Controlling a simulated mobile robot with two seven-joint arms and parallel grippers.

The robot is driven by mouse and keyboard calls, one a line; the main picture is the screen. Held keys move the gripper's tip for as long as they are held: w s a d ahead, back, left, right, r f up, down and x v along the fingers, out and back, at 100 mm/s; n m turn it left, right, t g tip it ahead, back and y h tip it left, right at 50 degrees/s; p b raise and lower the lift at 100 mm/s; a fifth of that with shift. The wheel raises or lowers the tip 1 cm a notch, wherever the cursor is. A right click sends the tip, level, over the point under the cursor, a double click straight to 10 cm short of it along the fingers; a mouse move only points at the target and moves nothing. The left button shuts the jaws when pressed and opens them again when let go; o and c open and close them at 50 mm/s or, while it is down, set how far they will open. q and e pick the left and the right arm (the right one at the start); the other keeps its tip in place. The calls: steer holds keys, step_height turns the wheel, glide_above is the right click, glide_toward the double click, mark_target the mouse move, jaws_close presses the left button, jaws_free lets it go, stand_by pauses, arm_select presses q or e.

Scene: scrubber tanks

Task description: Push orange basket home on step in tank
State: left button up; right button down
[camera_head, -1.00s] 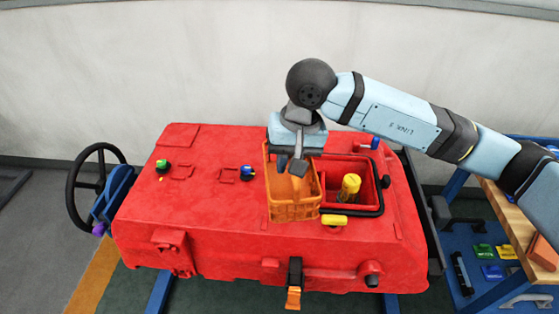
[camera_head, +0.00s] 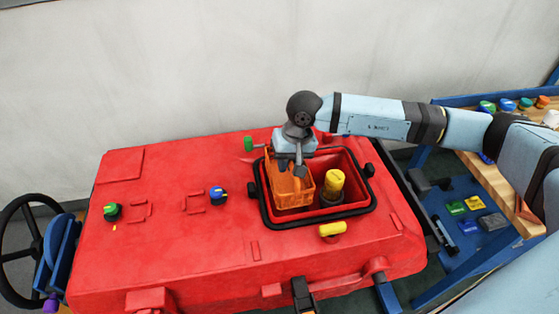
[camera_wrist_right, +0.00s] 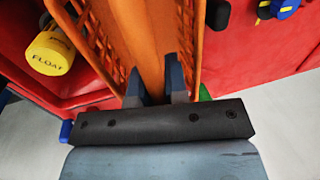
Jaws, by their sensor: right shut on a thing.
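The orange basket (camera_head: 291,188) sits in the left part of the rectangular tank opening (camera_head: 346,208) in the red tank top, its upper part still showing above the rim. How low its bottom rests is hidden. My right gripper (camera_head: 296,168) is over the basket, pointing down, and shut on its orange middle piece (camera_wrist_right: 153,45), which shows between the fingers in the wrist view. The step in the tank is hidden from view. A yellow float (camera_head: 334,184) stands inside the opening, right of the basket; it also shows in the wrist view (camera_wrist_right: 50,50). My left gripper is not in view.
A yellow handle (camera_head: 332,230) lies in front of the opening. Green (camera_head: 112,211) and blue (camera_head: 218,195) knobs stand on the red top to the left. A wooden bench (camera_head: 500,190) is at the right. A black handwheel (camera_head: 30,245) is at far left.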

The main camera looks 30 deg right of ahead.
mark_target(286, 184)
steer(key=shift+x, duration=0.95)
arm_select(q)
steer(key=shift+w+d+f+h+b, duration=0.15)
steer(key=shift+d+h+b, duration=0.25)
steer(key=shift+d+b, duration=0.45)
arm_select(e)
steer(key=shift+s+d+x, duration=0.1)
steer(key=shift+d+x, duration=0.05)
steer(key=shift+x, duration=0.65)
steer(key=shift+s+d+x, duration=0.1)
steer(key=shift+d+x, duration=0.1)
steer(key=shift+x, duration=0.6)
steer(key=shift+s+d+x, duration=0.1)
steer(key=shift+d+x, duration=0.05)
steer(key=shift+x, duration=0.65)
steer(key=shift+f, duration=0.1)
steer(key=shift+f, duration=0.1)
arm_select(q)
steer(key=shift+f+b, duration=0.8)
steer(key=shift+b, duration=0.05)
arm_select(e)
steer(key=shift+f, duration=0.6)
steer(key=shift+f, duration=0.1)
